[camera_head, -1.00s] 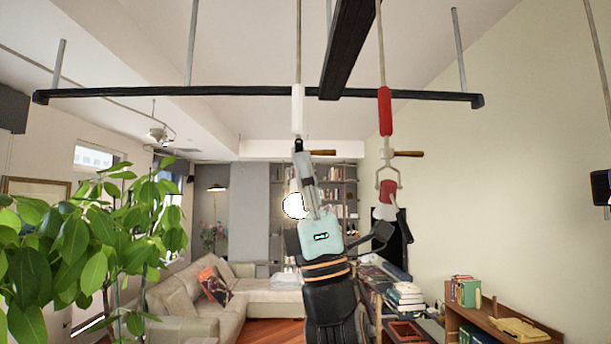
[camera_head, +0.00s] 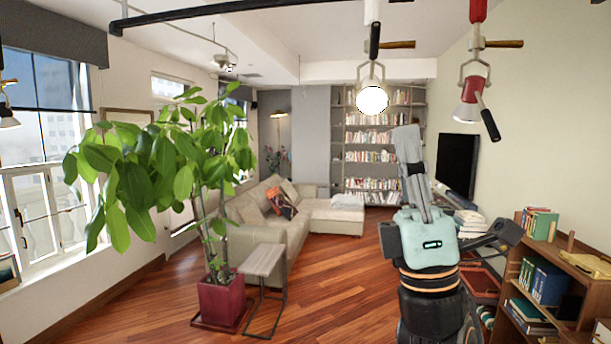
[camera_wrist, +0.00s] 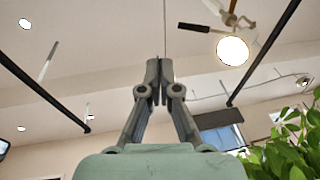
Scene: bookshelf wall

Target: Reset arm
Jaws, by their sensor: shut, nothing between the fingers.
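My gripper (camera_head: 408,135) points upward right of the middle in the head view, with its pale green body and grey fingers in front of the bookshelf wall. In the wrist view my gripper (camera_wrist: 158,66) shows its fingertips together with nothing between them. It is shut and empty. The fingers point toward the ceiling, and no object touches them.
A lit white lamp (camera_head: 371,99) and a red lamp (camera_head: 474,90) hang near my gripper. A potted plant (camera_head: 222,299), side table (camera_head: 263,260) and sofa (camera_head: 290,236) stand left. A low bookcase (camera_head: 508,277) stands right. Wooden floor (camera_head: 330,300) is clear between.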

